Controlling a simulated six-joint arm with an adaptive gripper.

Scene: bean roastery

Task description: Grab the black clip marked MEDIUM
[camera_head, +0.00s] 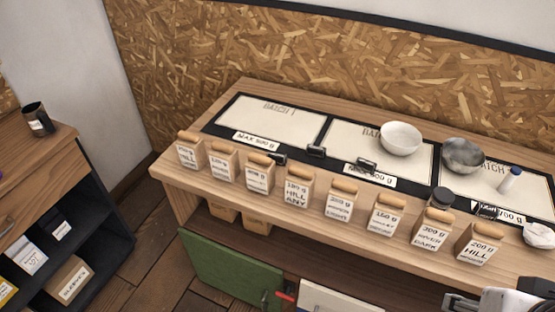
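Several small black clips lie on the bench among the batch mats. One clip (278,158) is at the front edge of the left mat, behind the bags. A second clip (316,151) lies between the left and middle mats. A third clip (367,164) is by the middle mat's label strip. A dark clip-like piece (487,209) is at the right label strip. No marking on them is legible, so I cannot tell which says MEDIUM. My gripper (456,302) shows only partly at the bottom right edge, well apart from the clips; its fingers are unclear.
A row of wooden-topped bags (297,190) lines the bench front, between me and the clips. A white bowl (400,139), a grey bowl (462,155), a white bottle (510,180) and a dark-lidded jar (440,198) stand to the right. The left mat (270,119) is mostly clear.

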